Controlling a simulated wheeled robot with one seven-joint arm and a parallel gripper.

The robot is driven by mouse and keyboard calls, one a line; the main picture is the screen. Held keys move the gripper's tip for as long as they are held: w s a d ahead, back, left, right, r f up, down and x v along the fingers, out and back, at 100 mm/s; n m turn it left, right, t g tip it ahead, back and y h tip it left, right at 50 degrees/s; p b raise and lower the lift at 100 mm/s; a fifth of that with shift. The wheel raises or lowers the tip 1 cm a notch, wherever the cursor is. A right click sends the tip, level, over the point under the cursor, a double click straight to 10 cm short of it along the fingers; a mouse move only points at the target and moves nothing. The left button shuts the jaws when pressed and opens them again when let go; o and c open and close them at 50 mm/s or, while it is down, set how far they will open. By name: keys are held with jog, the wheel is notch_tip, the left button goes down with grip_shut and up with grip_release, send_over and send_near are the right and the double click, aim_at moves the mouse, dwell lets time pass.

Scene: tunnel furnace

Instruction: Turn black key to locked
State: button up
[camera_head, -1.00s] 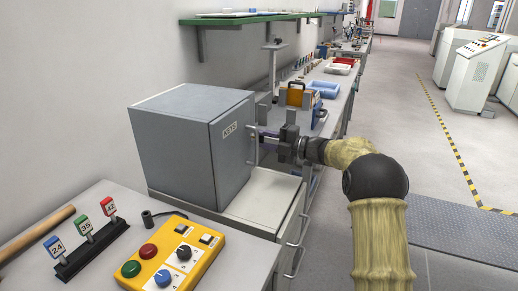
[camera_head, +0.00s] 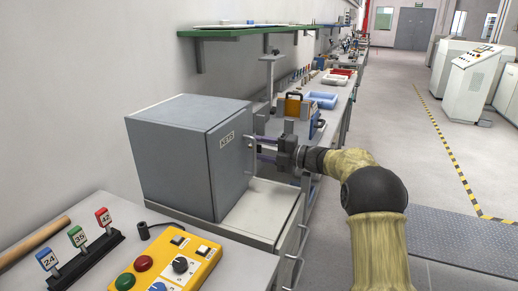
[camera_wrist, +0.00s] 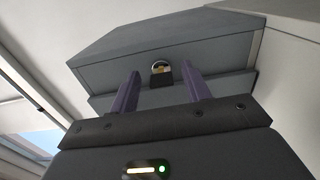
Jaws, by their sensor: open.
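A grey cabinet (camera_head: 175,160) labelled KEYS stands on the bench at left, its door facing right. In the wrist view, a round lock (camera_wrist: 160,68) with a black key (camera_wrist: 162,80) in it shows on a grey face. The key's turn position is too small to read. My gripper (camera_head: 262,148) is at the door beside its handle (camera_head: 249,155), fingers one above the other. In the wrist view, my gripper (camera_wrist: 160,84) is open, with one purple finger on each side of the key. Its fingers appear apart from the key. The lock is hidden in the head view.
A yellow control box (camera_head: 170,268) with buttons and a knob lies in front, beside a rack of numbered tags (camera_head: 85,258). A green shelf (camera_head: 255,28) hangs on the wall above. Another bench with a blue tray (camera_head: 322,100) extends behind. The floor at right is open.

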jog(key=v, duration=1.7)
jog(key=shift+d, duration=0.15)
jog(key=shift+r, duration=0.1)
